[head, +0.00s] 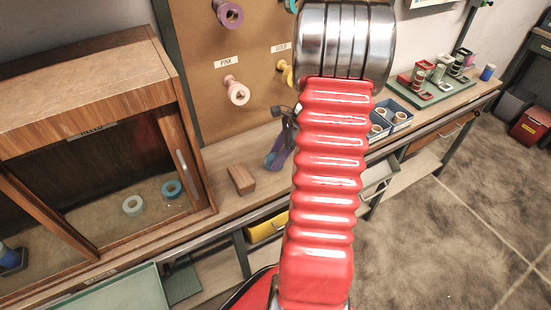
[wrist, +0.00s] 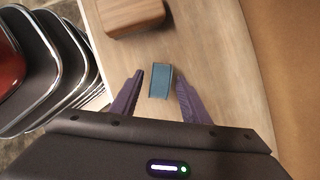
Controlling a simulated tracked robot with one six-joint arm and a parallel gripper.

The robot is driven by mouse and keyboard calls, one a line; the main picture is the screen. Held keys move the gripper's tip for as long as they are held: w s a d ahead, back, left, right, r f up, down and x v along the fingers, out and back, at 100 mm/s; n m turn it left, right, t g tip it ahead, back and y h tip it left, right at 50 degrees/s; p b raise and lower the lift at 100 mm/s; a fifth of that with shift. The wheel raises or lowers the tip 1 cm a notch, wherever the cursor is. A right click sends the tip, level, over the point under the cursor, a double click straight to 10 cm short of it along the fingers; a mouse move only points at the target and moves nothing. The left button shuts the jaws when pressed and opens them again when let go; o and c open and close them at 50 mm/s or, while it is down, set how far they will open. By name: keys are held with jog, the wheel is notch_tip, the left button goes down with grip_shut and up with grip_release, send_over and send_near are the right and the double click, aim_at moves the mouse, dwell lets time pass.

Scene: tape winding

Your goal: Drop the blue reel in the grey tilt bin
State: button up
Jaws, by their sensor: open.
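A blue reel (wrist: 161,81), seen edge-on, sits on the wooden bench between the two purple fingers of my gripper (wrist: 157,82) in the wrist view. The fingers are open, with a gap on each side of the reel. In the head view my gripper (head: 276,158) is low over the bench, partly behind my red arm, and I cannot make out the reel there. A grey tilt bin (head: 379,183) hangs under the bench's front edge, right of my arm, and seems tipped open.
A wooden block (head: 240,179) lies near my gripper; it also shows in the wrist view (wrist: 134,14). A yellow bin (head: 267,228) hangs under the bench. A wooden cabinet (head: 90,85) stands left, and a blue box of reels (head: 397,114) sits right.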

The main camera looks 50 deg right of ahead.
jog(key=v, duration=1)
jog(key=shift+d+r, duration=0.15)
jog(key=shift+r, duration=0.2)
jog(key=shift+s, duration=0.15)
jog(key=s+a+r+n+h, duration=0.1)
jog(key=a+r+n, duration=0.3)
jog(key=a+n, duration=0.5)
jog(key=s+a+r+n+t+h, duration=0.1)
jog(key=s+a+r+n, duration=0.2)
jog(key=a+n, duration=0.6)
jog(key=s+a+r+n+t+h, duration=0.1)
jog(key=a+r+n, duration=0.4)
jog(key=a, duration=1.3)
jog(key=s+n, duration=0.1)
jog(key=n, duration=0.2)
jog(key=shift+r+n, duration=0.3)
jog(key=shift+n, duration=0.1)
jog(key=shift+a, duration=0.1)
jog(key=shift+c, duration=0.2)
